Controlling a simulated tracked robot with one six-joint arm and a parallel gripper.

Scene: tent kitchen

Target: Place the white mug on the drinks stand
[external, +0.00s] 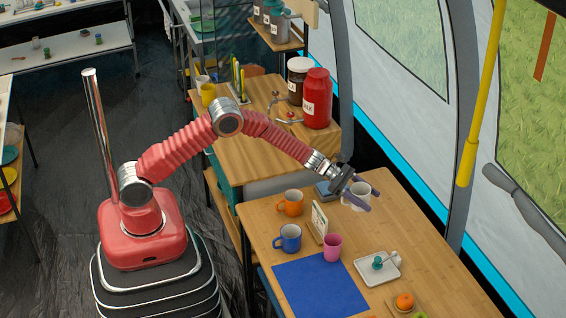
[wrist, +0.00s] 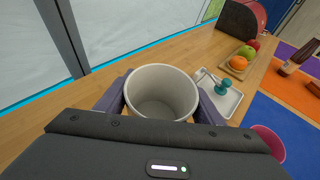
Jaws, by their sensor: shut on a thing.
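The white mug (external: 361,188) is upright between the two purple fingers of my gripper (external: 357,197), over the far part of the wooden table (external: 410,228). In the wrist view the mug (wrist: 160,88) is seen from above, open and empty, with a finger against each side, so my gripper (wrist: 161,100) is shut on it. Its base is hidden, so I cannot tell whether it touches the table. No thing is clearly marked as the drinks stand. A small card stand (external: 319,220) stands on this table among the other mugs.
An orange mug (external: 290,202), blue mug (external: 287,238) and pink cup (external: 333,247) stand left of the white mug, by a blue mat (external: 315,288). A white tray (external: 366,274) lies nearer. Red (external: 318,98) and dark (external: 298,82) jars stand on the counter behind.

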